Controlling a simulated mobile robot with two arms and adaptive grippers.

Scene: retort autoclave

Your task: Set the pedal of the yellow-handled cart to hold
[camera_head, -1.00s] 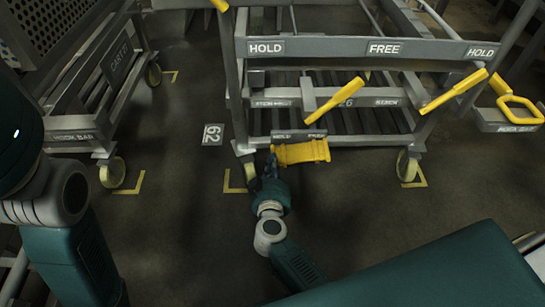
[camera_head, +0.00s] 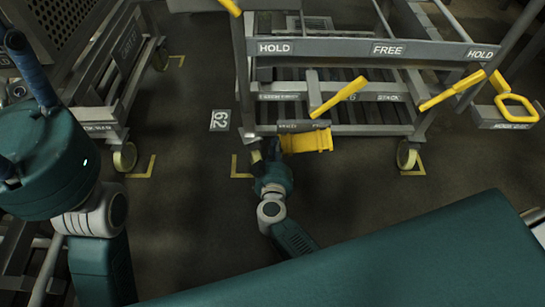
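The yellow-handled cart (camera_head: 365,52) is a grey steel frame with yellow levers, in the upper middle. Its top bar reads HOLD, FREE and HOLD. The yellow pedal (camera_head: 307,142) sits low at its front left, under a small dark label plate (camera_head: 303,126). The plate's lettering is too small to read surely. My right gripper (camera_head: 266,158) is at the pedal's left end, near the cart's front left wheel. Contact and finger opening are unclear. My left gripper (camera_head: 28,70) shows only partly at the left edge, away from the cart, its fingers unclear.
Another grey cart (camera_head: 112,75) stands at the left. A yellow loop handle (camera_head: 515,108) on a hook bar juts out at the right. A plate marked 62 (camera_head: 220,120) and yellow corner marks (camera_head: 142,168) lie on the floor.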

